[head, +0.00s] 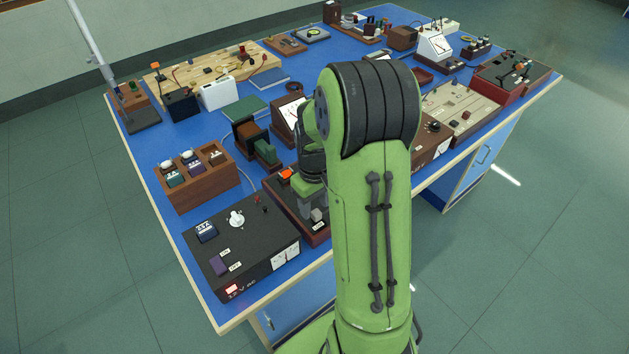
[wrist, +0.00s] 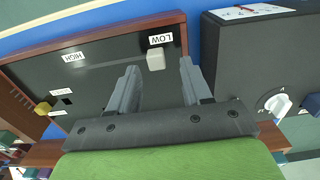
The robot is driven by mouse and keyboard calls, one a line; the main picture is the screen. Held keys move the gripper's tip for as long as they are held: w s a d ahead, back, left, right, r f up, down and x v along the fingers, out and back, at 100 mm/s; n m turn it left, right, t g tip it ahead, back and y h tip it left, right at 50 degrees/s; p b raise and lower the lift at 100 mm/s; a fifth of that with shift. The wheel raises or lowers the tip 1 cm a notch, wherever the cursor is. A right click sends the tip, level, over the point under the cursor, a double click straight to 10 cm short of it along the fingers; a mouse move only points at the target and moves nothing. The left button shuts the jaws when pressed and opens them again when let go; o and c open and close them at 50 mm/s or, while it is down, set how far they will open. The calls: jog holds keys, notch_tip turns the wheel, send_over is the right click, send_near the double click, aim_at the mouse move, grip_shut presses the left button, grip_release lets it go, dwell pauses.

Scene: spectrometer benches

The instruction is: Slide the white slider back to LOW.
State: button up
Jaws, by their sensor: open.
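The white slider (wrist: 156,59) is a small pale block on a dark panel (wrist: 110,62) with a reddish-brown wooden edge. In the wrist view it stands right beside the LOW label (wrist: 160,38), with the HIGH label (wrist: 73,57) well to the left. My gripper (wrist: 159,68) is open, its two grey fingertips apart on either side of the slider, which shows just ahead between them. I cannot tell whether either finger touches it. In the head view the slider (head: 317,214) shows near the panel's front edge, below my gripper (head: 311,203); my arm hides much of the panel.
A black instrument box (head: 240,247) with a white dial stands close beside the panel; its white knob (wrist: 277,104) shows in the wrist view. A yellow knob (wrist: 43,108) sits at the panel's far left. A wooden box (head: 195,180) stands behind. The blue bench is crowded.

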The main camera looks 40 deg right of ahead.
aim_at(315, 213)
notch_tip(315, 213, up, 13)
jog(key=p, duration=0.2)
jog(key=shift+p, duration=0.4)
jog(key=s+a+r+t, duration=0.2)
jog(key=s+a+r, duration=0.2)
jog(key=s+a, duration=0.3)
jog(key=s+a+r+t, duration=0.3)
jog(key=s+a+r, duration=0.1)
jog(key=s+a, duration=0.3)
jog(key=shift+s+t, duration=0.3)
jog(key=shift+s, duration=0.6)
jog(key=shift+r, duration=0.15)
